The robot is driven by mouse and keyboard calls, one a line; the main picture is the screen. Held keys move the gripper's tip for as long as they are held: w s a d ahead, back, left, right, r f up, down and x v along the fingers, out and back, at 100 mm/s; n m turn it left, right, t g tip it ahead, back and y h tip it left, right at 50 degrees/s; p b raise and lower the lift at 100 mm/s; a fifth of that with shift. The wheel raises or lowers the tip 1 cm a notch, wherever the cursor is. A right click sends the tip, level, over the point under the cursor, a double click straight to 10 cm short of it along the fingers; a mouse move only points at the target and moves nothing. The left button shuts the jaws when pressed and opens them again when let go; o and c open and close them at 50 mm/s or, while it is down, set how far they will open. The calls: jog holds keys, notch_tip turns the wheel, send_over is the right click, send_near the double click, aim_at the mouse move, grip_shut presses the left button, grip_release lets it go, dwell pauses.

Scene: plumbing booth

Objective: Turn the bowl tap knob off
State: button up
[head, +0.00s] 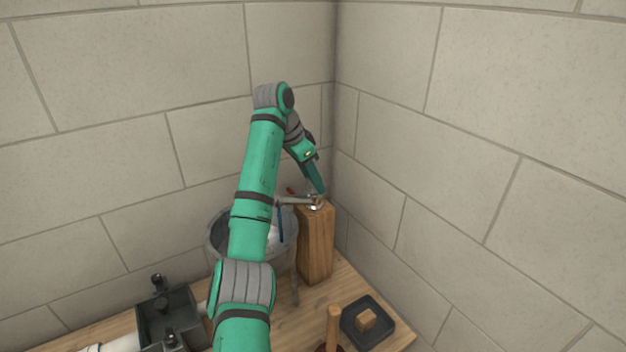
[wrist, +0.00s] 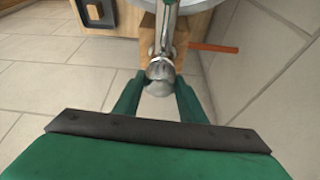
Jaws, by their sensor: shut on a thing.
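The bowl tap knob (wrist: 159,72) is a shiny metal knob at the end of the tap, close in front of me in the wrist view. My gripper (wrist: 158,88) has its two green fingers on either side of the knob and is shut on it. In the head view my gripper (head: 318,190) reaches down to the metal tap (head: 296,200) on top of a wooden post (head: 317,245). The tap's spout points left over a grey metal bowl (head: 218,236), which my arm partly hides. I cannot tell how far the knob is turned.
A dark square tray (head: 386,339) with a small wooden block (head: 367,319) lies at the right edge of the wooden table (head: 300,322). A wooden handle (head: 334,325) stands beside it. Dark fittings (head: 168,315) are at the left. Block walls close in behind and right.

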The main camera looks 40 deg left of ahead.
jog(key=shift+r+m, duration=0.15)
jog(key=shift+m, duration=0.55)
jog(key=shift+h, duration=0.3)
jog(key=o, duration=1.1)
jog(key=shift+c, duration=0.2)
jog(key=v, duration=1)
jog(key=shift+r, duration=0.35)
jog(key=shift+w, duration=0.25)
jog(key=shift+s+a, duration=0.15)
jog(key=shift+s, duration=0.05)
